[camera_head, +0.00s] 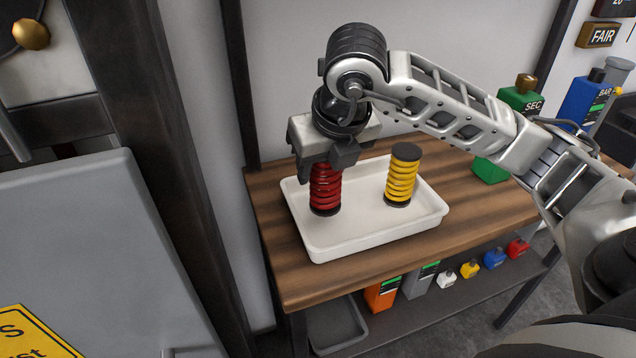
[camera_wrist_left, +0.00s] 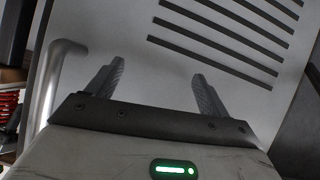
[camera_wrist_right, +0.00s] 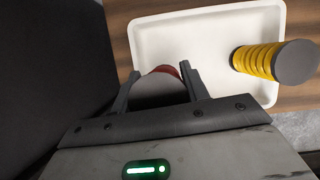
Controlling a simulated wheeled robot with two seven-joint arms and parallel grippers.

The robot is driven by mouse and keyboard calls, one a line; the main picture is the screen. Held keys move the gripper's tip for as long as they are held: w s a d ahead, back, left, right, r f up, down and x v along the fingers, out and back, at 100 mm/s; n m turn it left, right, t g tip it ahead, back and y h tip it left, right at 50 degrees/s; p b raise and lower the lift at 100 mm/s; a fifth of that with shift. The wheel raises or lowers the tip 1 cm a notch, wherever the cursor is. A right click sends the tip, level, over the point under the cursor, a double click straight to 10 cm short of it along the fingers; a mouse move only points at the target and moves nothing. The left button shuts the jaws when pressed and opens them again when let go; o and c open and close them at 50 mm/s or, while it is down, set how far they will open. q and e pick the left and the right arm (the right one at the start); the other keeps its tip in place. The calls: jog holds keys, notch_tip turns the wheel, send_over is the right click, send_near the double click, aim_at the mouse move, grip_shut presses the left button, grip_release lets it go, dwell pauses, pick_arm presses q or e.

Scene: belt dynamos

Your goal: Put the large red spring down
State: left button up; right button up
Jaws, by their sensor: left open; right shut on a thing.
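The large red spring (camera_head: 325,190) stands upright over the left part of the white tray (camera_head: 330,248) in the head view. My right gripper (camera_head: 327,160) is above it and shut on its top end. In the right wrist view the top of the red spring (camera_wrist_right: 162,85) sits between the fingers of my right gripper (camera_wrist_right: 162,90). Whether its bottom touches the tray floor I cannot tell for sure. My left gripper (camera_wrist_left: 155,85) is open and empty in the left wrist view, in front of a pale slotted panel. It is not seen in the head view.
A yellow spring (camera_head: 401,178) stands upright in the right part of the tray. The tray is on a wooden table (camera_head: 400,250). Green (camera_head: 490,168) and blue (camera_head: 583,103) containers stand at the back right. Small coloured containers (camera_head: 470,269) are on the shelf below.

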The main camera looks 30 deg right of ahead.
aim_at(318, 185)
jog(key=shift+w+a+f, duration=0.1)
jog(key=shift+w+f, duration=0.1)
jog(key=shift+f, duration=0.05)
jog(key=shift+s+x, duration=0.2)
jog(key=shift+x, duration=0.75)
jog(key=shift+s+x, duration=0.15)
jog(key=shift+x, duration=0.8)
pick_arm(q)
jog(key=shift+r, duration=0.2)
pick_arm(e)
jog(key=shift+a+f, duration=0.1)
jog(key=shift+f, duration=0.05)
jog(key=shift+f, duration=0.2)
jog(key=o, duration=1.2)
jog(key=shift+r, duration=0.1)
